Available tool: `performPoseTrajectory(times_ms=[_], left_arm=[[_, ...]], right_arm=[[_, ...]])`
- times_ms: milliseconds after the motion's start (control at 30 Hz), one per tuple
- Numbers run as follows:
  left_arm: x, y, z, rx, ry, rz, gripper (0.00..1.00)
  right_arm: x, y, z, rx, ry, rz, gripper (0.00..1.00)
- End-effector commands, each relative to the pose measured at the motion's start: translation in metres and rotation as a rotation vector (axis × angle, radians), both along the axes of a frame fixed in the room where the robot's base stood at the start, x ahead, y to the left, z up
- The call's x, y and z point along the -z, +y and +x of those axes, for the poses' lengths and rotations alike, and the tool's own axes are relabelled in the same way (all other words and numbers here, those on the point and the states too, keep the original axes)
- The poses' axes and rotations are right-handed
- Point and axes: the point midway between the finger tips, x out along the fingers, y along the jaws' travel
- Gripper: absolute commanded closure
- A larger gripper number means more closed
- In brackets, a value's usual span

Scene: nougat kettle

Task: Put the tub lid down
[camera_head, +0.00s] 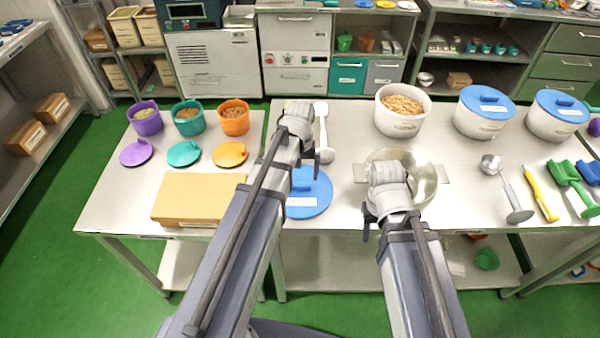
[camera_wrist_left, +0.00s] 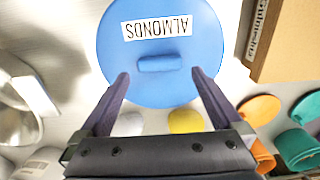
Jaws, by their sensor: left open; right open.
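The blue tub lid (camera_head: 314,203) lies label up at the front of the steel table, right of the cardboard box. In the left wrist view the lid (camera_wrist_left: 175,85) reads ALMONDS and has a raised blue handle (camera_wrist_left: 160,63). My left gripper (camera_wrist_left: 160,75) is open, its fingertips apart on either side of the handle without visible contact. In the head view my left gripper (camera_head: 306,160) is over the lid and hides part of it. The uncovered white tub (camera_head: 402,124) holds almond-coloured pieces. My right gripper (camera_head: 390,222) is open and empty, over the front of the steel bowl.
A cardboard box (camera_head: 200,198) lies left of the lid. The steel bowl (camera_head: 428,180) is to its right. A white-headed tool (camera_head: 322,130) lies behind it. Small tubs and purple, teal and orange lids (camera_head: 230,155) stand at left. Two blue-lidded tubs (camera_head: 482,125) stand at right.

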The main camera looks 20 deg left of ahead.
Motion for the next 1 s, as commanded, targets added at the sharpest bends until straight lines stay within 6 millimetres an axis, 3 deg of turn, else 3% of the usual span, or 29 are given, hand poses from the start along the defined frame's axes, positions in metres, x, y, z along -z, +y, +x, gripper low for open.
performPoseTrajectory(times_ms=[33,400,733,867,1000], left_arm=[[-0.016,0.0,0.0,0.0,0.0,0.0,0.0],[-0.069,0.0,0.0,0.0,0.0,0.0,0.0],[-0.08,-0.001,-0.001,0.003,0.0,0.0,0.0],[-0.079,-0.027,-0.023,0.093,0.009,0.012,0.0],[-0.08,-0.074,-0.072,0.303,0.028,0.045,0.0]], right_arm=[[-0.016,0.0,0.0,0.0,0.0,0.0,0.5],[-0.069,0.0,0.0,-0.002,0.0,0.0,0.5],[-0.08,0.0,0.0,-0.002,0.0,0.0,0.5],[-0.079,0.0,0.0,-0.002,0.0,0.0,0.5],[-0.079,0.0,0.0,-0.002,0.0,0.0,0.5]])
